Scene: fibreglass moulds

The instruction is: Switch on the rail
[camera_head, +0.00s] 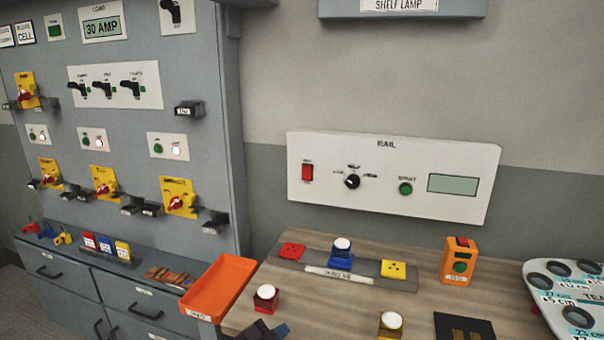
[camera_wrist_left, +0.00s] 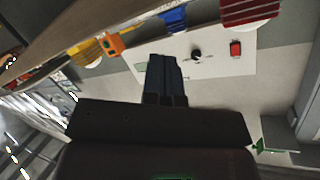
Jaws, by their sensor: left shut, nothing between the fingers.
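My left gripper (camera_head: 262,330) shows dark at the bottom edge of the head view, in front of and below the panel. In the left wrist view its fingers (camera_wrist_left: 165,75) are shut and empty, apart from the panel. That view is upside down and also shows the red switch (camera_wrist_left: 235,48) and knob (camera_wrist_left: 196,54). My right gripper is out of view.
A grey switch cabinet (camera_head: 130,128) stands at left.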

